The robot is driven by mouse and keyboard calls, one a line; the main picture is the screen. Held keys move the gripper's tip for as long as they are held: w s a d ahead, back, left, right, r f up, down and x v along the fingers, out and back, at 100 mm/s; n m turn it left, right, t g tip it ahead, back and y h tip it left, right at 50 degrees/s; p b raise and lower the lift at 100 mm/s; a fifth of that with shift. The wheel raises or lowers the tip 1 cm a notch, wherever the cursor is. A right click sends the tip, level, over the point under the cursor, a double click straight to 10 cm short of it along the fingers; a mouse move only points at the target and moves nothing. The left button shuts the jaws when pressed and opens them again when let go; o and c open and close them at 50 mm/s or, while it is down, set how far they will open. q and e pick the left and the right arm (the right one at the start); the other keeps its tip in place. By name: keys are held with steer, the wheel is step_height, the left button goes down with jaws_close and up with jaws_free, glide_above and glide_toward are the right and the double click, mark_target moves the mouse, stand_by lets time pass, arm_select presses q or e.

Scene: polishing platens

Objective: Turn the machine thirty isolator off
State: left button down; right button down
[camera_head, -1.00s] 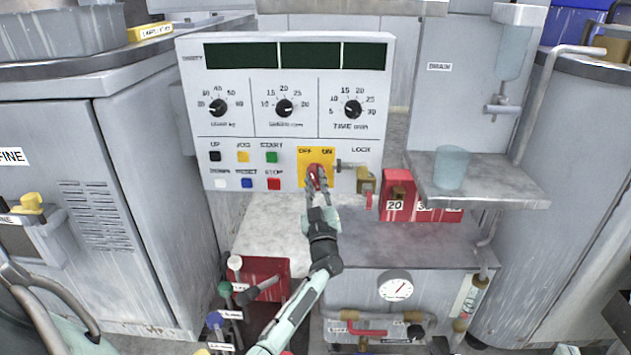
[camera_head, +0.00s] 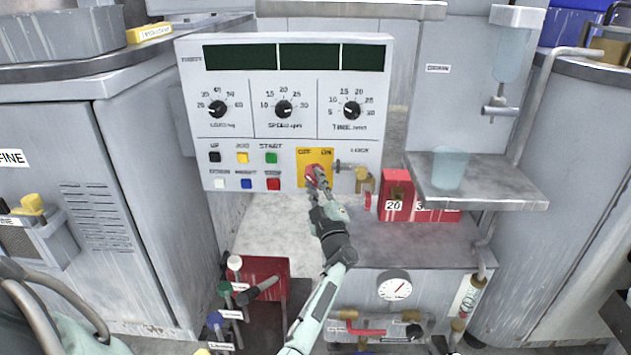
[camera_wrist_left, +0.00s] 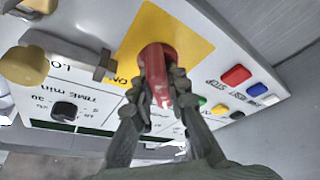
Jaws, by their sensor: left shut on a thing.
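The red isolator handle (camera_head: 311,173) stands on a yellow plate (camera_head: 327,156) marked OFF at left and ON at right, low on the white control panel (camera_head: 200,126). My left gripper (camera_head: 316,181) is at the handle, its fingers closed around it. In the left wrist view the red handle (camera_wrist_left: 158,65) sits between the two fingertips (camera_wrist_left: 160,88), in front of the yellow plate (camera_wrist_left: 185,38). The fingers hide part of the handle, and I cannot tell its exact angle. My right gripper is not in view.
A metal bar and brass padlock (camera_head: 364,180) stick out by the LOCK label, close right of the handle. Push buttons (camera_head: 271,158) lie to the left. A red box (camera_head: 397,200) marked 20 and a shelf with a beaker (camera_head: 450,167) stand to the right.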

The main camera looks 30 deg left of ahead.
arm_select(q)
steer(key=c, duration=1.5)
jaws_free()
